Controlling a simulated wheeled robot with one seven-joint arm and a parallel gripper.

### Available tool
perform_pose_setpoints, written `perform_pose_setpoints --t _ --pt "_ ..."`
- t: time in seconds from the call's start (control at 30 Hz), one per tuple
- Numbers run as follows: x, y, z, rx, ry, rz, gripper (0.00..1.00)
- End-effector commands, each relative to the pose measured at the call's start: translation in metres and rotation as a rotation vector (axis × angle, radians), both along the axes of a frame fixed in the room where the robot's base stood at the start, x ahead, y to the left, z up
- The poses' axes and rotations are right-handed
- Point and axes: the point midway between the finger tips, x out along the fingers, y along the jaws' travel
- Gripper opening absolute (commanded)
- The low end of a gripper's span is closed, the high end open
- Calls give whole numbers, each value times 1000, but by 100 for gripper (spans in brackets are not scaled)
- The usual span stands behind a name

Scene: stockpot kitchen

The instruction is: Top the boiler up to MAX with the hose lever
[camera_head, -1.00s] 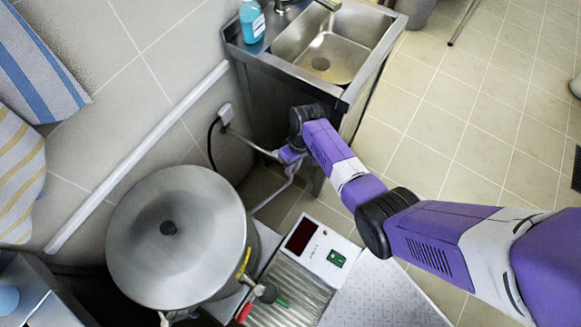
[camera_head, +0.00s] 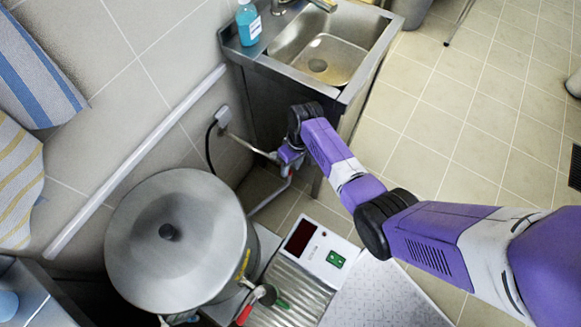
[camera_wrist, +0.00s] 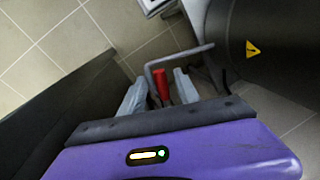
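The boiler (camera_head: 150,265) is a large round steel pot with a domed lid and black knob, at the lower left of the head view. In the wrist view its dark, curved side (camera_wrist: 275,35) seems to fill the upper right, with a yellow warning label. My gripper (camera_wrist: 159,90) is low between the boiler and the sink, with its two pale fingers apart. A red lever (camera_wrist: 161,84) stands between them, with gaps visible on both sides. A bent grey pipe (camera_wrist: 152,65) passes beside it. The MAX mark and water level cannot be read.
A steel sink (camera_head: 315,60) with a blue soap bottle (camera_head: 248,22) stands at the back. A white panel (camera_head: 325,255) with a dark display and green switch sits beside a ribbed metal tray (camera_head: 285,292), right of the boiler. Open tiled floor (camera_head: 450,120) lies to the right.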

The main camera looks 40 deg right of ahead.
Motion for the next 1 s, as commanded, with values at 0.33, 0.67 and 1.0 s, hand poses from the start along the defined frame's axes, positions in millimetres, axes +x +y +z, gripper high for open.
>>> perform_pose_setpoints --t 0.33,0.67,1.0 --pt "0 -11 54 -1 -3 -2 38" --pt "-1 -13 66 0 1 -1 38" --pt "0 -13 65 0 0 -1 38"
